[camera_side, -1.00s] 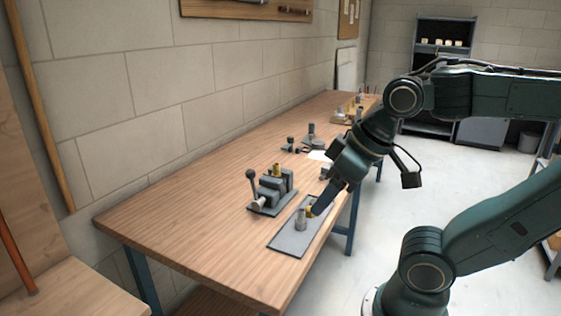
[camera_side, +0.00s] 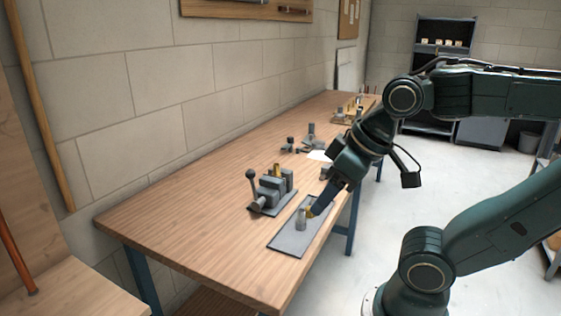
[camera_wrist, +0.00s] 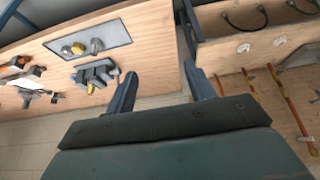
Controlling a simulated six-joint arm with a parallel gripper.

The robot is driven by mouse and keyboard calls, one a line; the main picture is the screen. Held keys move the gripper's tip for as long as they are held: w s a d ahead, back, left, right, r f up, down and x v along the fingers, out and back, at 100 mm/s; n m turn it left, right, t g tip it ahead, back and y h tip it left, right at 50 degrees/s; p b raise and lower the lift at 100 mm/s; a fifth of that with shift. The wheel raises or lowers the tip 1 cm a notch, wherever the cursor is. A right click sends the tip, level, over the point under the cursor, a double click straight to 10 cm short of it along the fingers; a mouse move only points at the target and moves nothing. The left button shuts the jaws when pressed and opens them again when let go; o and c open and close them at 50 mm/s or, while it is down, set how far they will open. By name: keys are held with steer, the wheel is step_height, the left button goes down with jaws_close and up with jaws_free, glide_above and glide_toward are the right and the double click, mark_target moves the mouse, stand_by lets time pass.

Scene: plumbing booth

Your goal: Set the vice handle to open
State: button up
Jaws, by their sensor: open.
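The grey vice (camera_side: 275,186) stands on its dark base on the workbench, with a brass piece upright in its jaws. Its handle (camera_side: 252,181) is a lever with a dark ball end, on the vice's left side, sticking up and leaning slightly. In the wrist view the vice (camera_wrist: 95,76) lies just left of my left finger; I cannot make out the handle clearly there. My gripper (camera_side: 316,210) points down, looking near the grey mat in the side view. In the wrist view my gripper (camera_wrist: 162,86) has its two fingers wide apart with nothing between them.
The grey mat (camera_side: 287,244) lies right of the vice, bearing a grey cylindrical fitting (camera_side: 301,219) and a brass fitting. Several small tools (camera_side: 309,139) and a white sheet (camera_side: 320,156) lie farther back. The bench's left front is clear. A wall stands behind.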

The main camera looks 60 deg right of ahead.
steer(key=shift+c, duration=0.4)
steer(key=w+d+r+g, duration=0.1)
steer(key=w+d+r, duration=0.3)
steer(key=w, duration=0.5)
steer(key=w+d+r+g, duration=0.2)
steer(key=w+d+r, duration=0.2)
steer(key=w, duration=0.4)
steer(key=w+d+f+g, duration=0.1)
steer(key=w+d+f, duration=0.2)
steer(key=w+d, duration=0.4)
steer(key=w+d+f+g, duration=0.1)
steer(key=w+d+f, duration=0.2)
steer(key=w+d, duration=0.4)
steer(key=shift+d+f+g, duration=0.3)
steer(key=shift+d+f, duration=0.1)
steer(key=shift+f, duration=0.15)
